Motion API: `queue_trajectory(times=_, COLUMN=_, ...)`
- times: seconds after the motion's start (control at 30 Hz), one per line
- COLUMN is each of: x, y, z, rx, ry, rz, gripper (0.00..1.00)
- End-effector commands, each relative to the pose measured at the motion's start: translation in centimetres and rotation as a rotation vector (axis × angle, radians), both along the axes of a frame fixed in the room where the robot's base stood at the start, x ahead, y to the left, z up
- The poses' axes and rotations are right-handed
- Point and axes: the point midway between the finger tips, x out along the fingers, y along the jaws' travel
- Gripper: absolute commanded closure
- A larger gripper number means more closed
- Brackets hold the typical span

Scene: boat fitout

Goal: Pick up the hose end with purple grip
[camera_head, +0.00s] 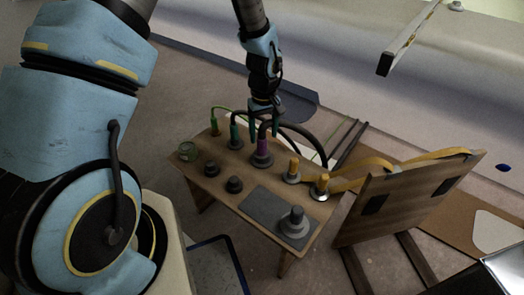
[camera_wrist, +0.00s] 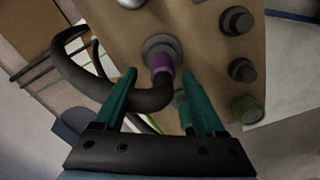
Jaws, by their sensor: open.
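The hose end with the purple grip (camera_head: 262,143) stands upright in a round dark base on the small wooden table (camera_head: 225,183). A thick black hose bends away from its top toward the back right. In the wrist view the purple grip (camera_wrist: 162,63) shows just beyond and between the fingertips. My gripper (camera_head: 264,112) is above the table, pointing down, right over the purple hose end. Its two green fingers (camera_wrist: 162,85) are apart, with the black hose (camera_wrist: 150,98) passing between them. I cannot tell whether either finger touches the hose.
Yellow-topped fittings (camera_head: 293,170), dark knobs (camera_head: 234,185), a green can (camera_head: 187,151) and a grey plate (camera_head: 270,212) share the table. A wooden panel with yellow straps (camera_head: 400,200) leans at the right.

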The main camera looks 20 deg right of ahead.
Motion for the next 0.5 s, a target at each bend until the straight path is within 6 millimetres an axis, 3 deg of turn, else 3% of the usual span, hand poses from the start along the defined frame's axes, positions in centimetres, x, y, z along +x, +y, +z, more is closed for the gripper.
queue_trajectory(times=0.33, x=0.3, y=0.4, z=-4.4, rx=0.001, ry=0.002, rz=0.000, gripper=0.28)
queue_trajectory(times=0.5, x=0.4, y=0.4, z=-5.1, rx=0.000, ry=0.000, rz=0.000, gripper=0.28)
